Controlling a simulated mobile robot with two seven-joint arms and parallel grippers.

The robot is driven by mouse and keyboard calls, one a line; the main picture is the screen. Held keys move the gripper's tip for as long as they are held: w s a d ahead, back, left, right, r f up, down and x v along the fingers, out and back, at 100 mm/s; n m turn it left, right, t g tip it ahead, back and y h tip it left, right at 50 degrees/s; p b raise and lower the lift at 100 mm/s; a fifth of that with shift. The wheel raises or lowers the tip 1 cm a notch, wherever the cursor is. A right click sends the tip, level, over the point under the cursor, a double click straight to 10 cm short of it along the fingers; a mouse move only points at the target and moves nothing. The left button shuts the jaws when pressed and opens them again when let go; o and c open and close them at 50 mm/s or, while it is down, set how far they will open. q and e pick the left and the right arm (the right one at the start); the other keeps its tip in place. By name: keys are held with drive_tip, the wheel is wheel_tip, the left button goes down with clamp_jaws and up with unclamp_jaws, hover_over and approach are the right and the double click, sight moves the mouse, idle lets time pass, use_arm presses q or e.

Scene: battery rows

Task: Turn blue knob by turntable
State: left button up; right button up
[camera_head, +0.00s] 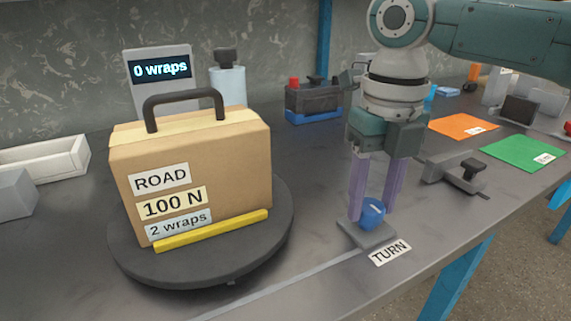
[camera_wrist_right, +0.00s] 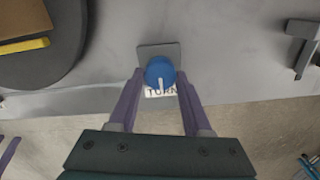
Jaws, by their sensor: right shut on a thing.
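The blue knob (camera_head: 372,212) stands on a small grey plate at the table's front edge, beside a TURN label (camera_head: 390,251). My right gripper (camera_head: 374,212) points down over it, with its purple fingers shut on the knob from both sides. The right wrist view also shows the blue knob (camera_wrist_right: 160,72) between the fingertips, with a white mark pointing toward the gripper. The round dark turntable (camera_head: 200,271) is left of the knob and carries a cardboard box (camera_head: 225,160) labelled ROAD, 100 N, 2 wraps. My left gripper is not seen in the head view.
A display (camera_head: 162,80) behind the box reads "0 wraps". A bottle (camera_head: 228,82), a dark battery (camera_head: 313,103) and a white tray (camera_head: 48,160) stand farther back. A grey clamp (camera_head: 455,172), an orange mat (camera_head: 463,126) and a green mat (camera_head: 523,153) lie to the right.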

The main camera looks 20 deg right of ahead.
clamp_jaws()
